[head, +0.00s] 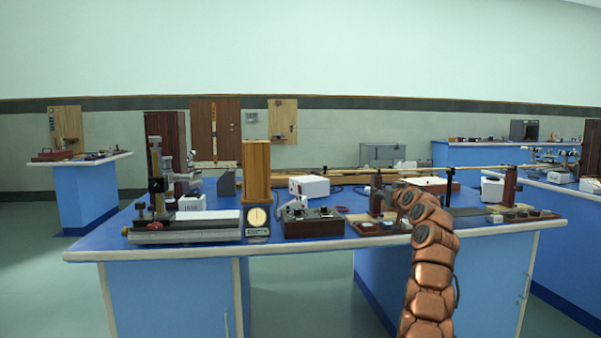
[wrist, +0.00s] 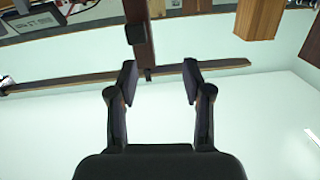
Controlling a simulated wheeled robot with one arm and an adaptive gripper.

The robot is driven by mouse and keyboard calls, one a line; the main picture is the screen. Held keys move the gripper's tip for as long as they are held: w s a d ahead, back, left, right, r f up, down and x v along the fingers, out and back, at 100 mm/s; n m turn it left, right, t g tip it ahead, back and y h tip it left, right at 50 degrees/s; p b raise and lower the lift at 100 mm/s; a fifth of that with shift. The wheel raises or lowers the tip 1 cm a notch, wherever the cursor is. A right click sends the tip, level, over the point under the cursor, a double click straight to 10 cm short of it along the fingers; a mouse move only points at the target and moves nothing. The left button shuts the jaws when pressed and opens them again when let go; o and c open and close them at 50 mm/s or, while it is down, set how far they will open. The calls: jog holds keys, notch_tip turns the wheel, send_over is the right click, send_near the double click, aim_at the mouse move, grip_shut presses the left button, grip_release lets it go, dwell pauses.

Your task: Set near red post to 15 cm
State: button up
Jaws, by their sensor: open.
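The near red post (head: 376,195) is a dark red-brown upright on a wooden base (head: 375,228) at the front of the blue bench, just left of my arm's end in the head view. In the wrist view, which looks upside down, a brown post (wrist: 143,20) with a black fitting (wrist: 135,35) reaches down from the top edge. Its end lies in line with the gap of my gripper (wrist: 160,72). My gripper is open, with nothing seen clamped between the fingers. I cannot tell whether the fingers touch the post. No height scale is readable.
A second red-brown post (head: 510,187) stands right on the same bench, with a long thin rod (head: 480,168) running between the posts. A dark box with dials (head: 313,223), a wooden block (head: 257,172) and a spectrometer stand (head: 158,180) sit left. The front bench edge (head: 300,246) is close.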

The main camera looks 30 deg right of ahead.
jog(key=w+a+r+g+y+p, duration=0.1)
jog(key=w+a+r+y+p, duration=0.2)
jog(key=a, duration=0.4)
jog(key=w+a+r+g+y+p, duration=0.1)
jog(key=w+a+r+g+p, duration=0.2)
jog(key=a, duration=0.4)
jog(key=s+a+r+g+y+p, duration=0.1)
jog(key=s+a+p, duration=0.1)
jog(key=a, duration=0.6)
jog(key=s+a+r+g+y+p, duration=0.1)
jog(key=s+a+p, duration=0.2)
jog(key=a, duration=0.6)
jog(key=shift+r+n+p, duration=0.25)
jog(key=shift+n+p, duration=0.15)
jog(key=shift+p, duration=0.9)
jog(key=shift+w+d, duration=0.1)
jog(key=shift+d, duration=0.05)
